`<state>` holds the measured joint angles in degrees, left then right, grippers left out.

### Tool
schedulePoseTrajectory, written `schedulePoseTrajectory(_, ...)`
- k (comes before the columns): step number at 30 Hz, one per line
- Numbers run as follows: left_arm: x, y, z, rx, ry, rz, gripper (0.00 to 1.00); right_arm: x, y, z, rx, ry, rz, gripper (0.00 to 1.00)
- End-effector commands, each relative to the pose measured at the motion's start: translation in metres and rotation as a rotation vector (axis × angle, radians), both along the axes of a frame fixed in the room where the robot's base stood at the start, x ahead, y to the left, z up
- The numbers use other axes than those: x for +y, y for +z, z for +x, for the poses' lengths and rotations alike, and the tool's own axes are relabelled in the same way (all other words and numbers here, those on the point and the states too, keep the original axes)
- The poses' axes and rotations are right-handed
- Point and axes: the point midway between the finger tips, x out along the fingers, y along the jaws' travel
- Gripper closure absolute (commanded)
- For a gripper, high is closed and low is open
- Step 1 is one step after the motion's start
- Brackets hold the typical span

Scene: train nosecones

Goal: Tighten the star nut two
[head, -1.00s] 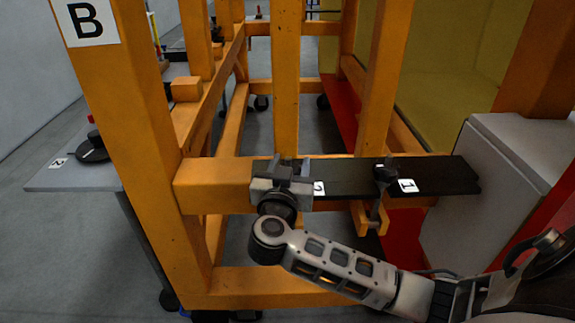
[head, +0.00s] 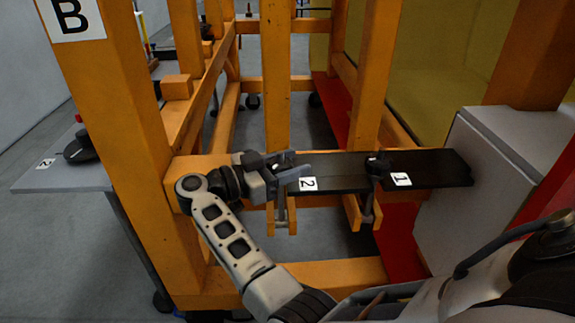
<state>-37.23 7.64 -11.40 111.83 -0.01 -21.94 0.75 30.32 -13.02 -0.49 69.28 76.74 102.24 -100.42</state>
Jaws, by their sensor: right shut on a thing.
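My right gripper (head: 284,168) reaches in from the lower right and lies sideways at the left end of the black plate (head: 338,170). Its fingers are shut around the dark star nut two, just left of the white label "2" (head: 307,184). The nut is mostly hidden by the fingers. Its clamp screw and orange bracket (head: 281,217) show below the plate. Star nut one (head: 377,164) sits farther right on the plate, beside label "1" (head: 401,179), and is untouched. My left gripper is not in view.
The orange frame has a thick post marked B (head: 72,14) at left and a lower beam (head: 330,273) in front. A grey box (head: 480,180) and red panel stand at right. A grey table (head: 70,178) holds a dark object at left.

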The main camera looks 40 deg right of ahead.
Motion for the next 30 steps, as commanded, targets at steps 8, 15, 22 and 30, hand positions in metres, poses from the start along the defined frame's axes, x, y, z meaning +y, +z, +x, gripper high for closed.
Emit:
schedulePoseTrajectory(8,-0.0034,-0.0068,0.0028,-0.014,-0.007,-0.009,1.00,0.0003,-0.0010,-0.0028,-0.005,-0.184,-0.001,0.77)
schedulePoseTrajectory(15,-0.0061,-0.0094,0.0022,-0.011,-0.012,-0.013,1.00,0.0004,0.0006,-0.0049,-0.005,-0.267,-0.003,0.77)
schedulePoseTrajectory(22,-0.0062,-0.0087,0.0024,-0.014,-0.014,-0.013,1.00,0.0001,0.0016,-0.0059,-0.006,-0.294,-0.005,0.77)
schedulePoseTrajectory(30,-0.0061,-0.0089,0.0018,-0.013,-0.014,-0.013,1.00,-0.0003,0.0023,-0.0060,-0.007,-0.295,-0.006,0.77)
